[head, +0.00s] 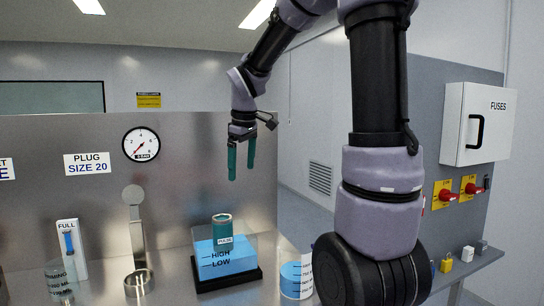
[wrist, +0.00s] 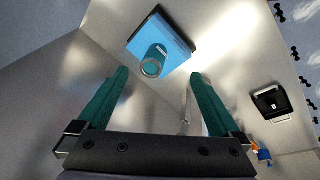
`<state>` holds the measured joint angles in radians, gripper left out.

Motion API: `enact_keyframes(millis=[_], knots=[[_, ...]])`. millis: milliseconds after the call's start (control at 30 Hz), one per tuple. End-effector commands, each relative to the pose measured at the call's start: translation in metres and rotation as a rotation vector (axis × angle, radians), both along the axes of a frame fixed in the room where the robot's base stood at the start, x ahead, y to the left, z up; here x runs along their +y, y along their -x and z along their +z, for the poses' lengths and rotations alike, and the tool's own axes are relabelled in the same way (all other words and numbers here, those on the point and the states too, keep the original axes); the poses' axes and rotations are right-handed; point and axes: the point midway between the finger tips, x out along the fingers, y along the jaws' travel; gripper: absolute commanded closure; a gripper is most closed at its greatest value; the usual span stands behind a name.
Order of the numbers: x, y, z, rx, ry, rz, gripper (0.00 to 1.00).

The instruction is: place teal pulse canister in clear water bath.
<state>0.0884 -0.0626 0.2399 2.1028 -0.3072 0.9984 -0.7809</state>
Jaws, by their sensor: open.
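The teal pulse canister (head: 222,230) stands upright in the clear water bath (head: 246,250), its upper part and "PULSE" label above the blue water. The bath has a black base and "HIGH" and "LOW" marks. In the wrist view the canister (wrist: 152,67) shows its round end, against the blue bath (wrist: 175,42). My gripper (head: 241,178) is open and empty, its teal fingers pointing down above and slightly right of the canister, clear of it. It also shows in the wrist view (wrist: 160,75). The canister's lower part is hard to make out through the water.
A round metal ring stand (head: 138,283) and a white "FULL" gauge (head: 70,250) stand left of the bath. A blue-filled beaker (head: 291,280) stands to its right. A pressure gauge (head: 141,144) hangs on the back panel. My arm hides part of the right side.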

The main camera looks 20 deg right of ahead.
Motion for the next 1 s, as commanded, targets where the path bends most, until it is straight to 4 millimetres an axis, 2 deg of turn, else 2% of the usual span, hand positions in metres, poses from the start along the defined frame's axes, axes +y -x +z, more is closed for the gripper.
enact_keyframes(millis=[33, 200, 400, 500, 667, 1000], knots=[[-0.003, 0.020, 0.015, -0.039, -0.032, -0.092, 0.00], [-0.014, 0.083, 0.044, -0.147, -0.201, -0.427, 0.00], [-0.020, 0.145, 0.058, -0.225, -0.440, -0.752, 0.00], [-0.021, 0.164, 0.059, -0.239, -0.532, -0.854, 0.00], [-0.022, 0.177, 0.058, -0.243, -0.605, -0.930, 0.00], [-0.022, 0.178, 0.058, -0.242, -0.611, -0.937, 0.00]])
